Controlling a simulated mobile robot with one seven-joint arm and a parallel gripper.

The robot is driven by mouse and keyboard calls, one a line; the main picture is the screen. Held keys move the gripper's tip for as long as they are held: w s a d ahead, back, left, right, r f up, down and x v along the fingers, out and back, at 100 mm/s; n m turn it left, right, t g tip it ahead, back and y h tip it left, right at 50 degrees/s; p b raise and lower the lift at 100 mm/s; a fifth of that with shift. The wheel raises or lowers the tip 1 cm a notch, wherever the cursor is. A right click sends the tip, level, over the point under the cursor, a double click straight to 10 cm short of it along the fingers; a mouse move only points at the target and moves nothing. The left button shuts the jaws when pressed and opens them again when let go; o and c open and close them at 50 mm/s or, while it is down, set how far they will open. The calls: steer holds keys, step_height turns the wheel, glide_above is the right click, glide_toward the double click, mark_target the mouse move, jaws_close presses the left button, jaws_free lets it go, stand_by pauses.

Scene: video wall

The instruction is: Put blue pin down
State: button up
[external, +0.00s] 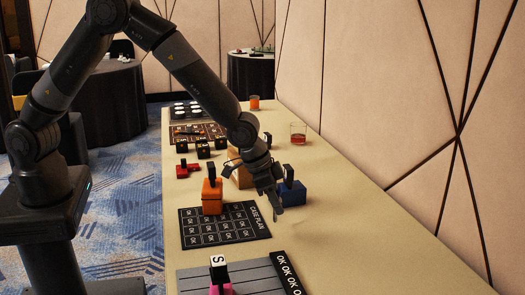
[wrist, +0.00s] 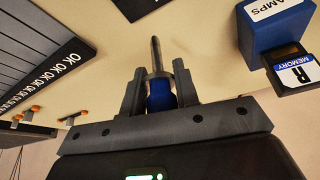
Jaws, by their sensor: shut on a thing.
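My gripper (external: 277,208) hangs over the tan table (external: 330,245), beside the blue box. In the wrist view my gripper (wrist: 160,92) is shut around a blue pin (wrist: 160,97) with a pointed metal tip. The tip points away from the gripper over the table. I cannot tell whether it touches the surface. In the external view the pin is too small to make out.
An orange block (external: 212,198) and the CASE PLAN board (external: 246,229) lie left. An OK board (external: 280,262) lies in front. Right-front table is clear.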

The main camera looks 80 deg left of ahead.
steer(key=shift+f, duration=1.45)
steer(key=shift+f, duration=0.1)
steer(key=o, duration=1)
